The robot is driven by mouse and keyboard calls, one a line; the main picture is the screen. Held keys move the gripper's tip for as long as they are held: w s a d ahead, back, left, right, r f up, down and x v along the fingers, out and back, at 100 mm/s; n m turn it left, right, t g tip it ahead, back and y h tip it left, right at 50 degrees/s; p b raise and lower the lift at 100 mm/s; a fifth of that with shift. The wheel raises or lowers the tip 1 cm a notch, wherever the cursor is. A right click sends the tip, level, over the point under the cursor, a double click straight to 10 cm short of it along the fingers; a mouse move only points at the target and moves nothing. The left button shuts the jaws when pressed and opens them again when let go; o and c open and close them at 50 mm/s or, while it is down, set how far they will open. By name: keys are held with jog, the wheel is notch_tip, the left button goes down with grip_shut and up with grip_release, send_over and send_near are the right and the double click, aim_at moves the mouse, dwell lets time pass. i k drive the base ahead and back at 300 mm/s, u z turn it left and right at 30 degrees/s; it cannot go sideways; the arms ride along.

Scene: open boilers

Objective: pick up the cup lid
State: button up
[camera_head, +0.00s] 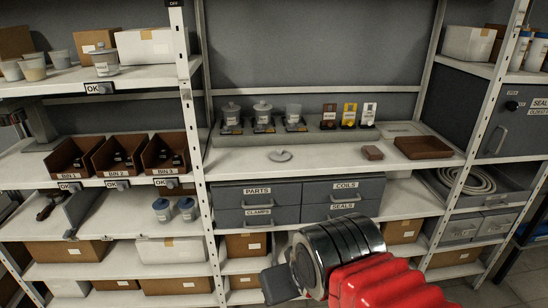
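A light grey cup lid (280,155) with a small knob lies on the middle shelf, in front of a row of cups on a low stand. Two of those cups, the left cup (231,113) and the middle cup (262,112), have lids on. The right cup (293,113) appears to have none. My gripper (278,284) shows as a dark piece at the bottom of the view, low and in front of the shelves, well apart from the lid. My dark wrist and red arm cover most of it, so its opening is hidden.
A brown block (372,153) and a brown tray (423,147) sit right of the lid. Grey drawers (257,197) are below that shelf. A white upright (195,130) and open brown bins (117,153) stand to the left. The shelf around the lid is clear.

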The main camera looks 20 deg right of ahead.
aim_at(280, 155)
jog(key=z, duration=0.05)
jog(key=i, duration=0.95)
jog(key=u, duration=0.05)
